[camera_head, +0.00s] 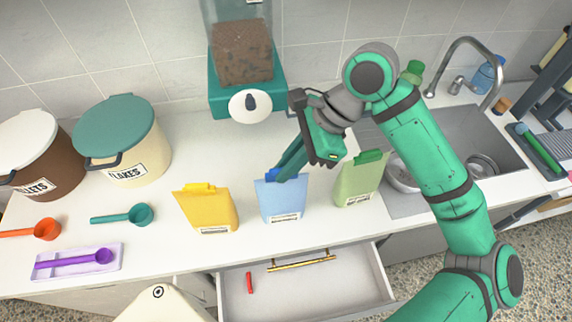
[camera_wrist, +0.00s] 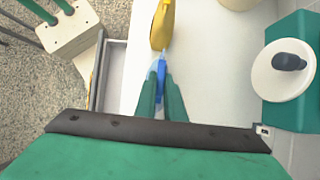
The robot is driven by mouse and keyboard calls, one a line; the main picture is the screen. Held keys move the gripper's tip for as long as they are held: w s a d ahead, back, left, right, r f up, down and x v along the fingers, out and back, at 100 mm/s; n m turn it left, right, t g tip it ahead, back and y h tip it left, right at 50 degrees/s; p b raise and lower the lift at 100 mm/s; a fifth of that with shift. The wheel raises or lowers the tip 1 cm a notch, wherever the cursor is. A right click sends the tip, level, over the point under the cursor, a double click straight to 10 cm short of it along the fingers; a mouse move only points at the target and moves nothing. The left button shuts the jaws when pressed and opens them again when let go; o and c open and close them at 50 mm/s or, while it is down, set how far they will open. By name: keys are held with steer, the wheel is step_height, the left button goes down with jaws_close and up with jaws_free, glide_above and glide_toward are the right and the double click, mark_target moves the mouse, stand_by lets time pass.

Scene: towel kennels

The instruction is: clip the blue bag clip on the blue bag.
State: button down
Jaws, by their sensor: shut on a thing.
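The light blue bag (camera_head: 281,203) stands upright on the white counter, between a yellow bag and a green bag. The blue bag clip (camera_head: 271,175) is at its top edge, toward the left. My gripper (camera_head: 279,174) reaches down from the upper right and is shut on the clip. In the wrist view my gripper (camera_wrist: 162,98) has its fingers close together, with the blue clip (camera_wrist: 161,68) showing at their tips. The fingers hide part of the clip and bag top, so I cannot tell whether the clip grips the bag's edge.
The yellow bag (camera_head: 206,210) and green bag (camera_head: 360,181) stand close on either side, each with a clip on top. An open drawer (camera_head: 340,285) below holds a small red item (camera_head: 250,283). A teal dispenser (camera_head: 246,92) stands behind; a sink (camera_head: 455,135) is right.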

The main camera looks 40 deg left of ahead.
mark_target(274, 170)
steer(key=shift+f, duration=0.45)
stand_by(1.0)
steer(key=c, duration=1.3)
jaws_free()
steer(key=shift+r, duration=2.5)
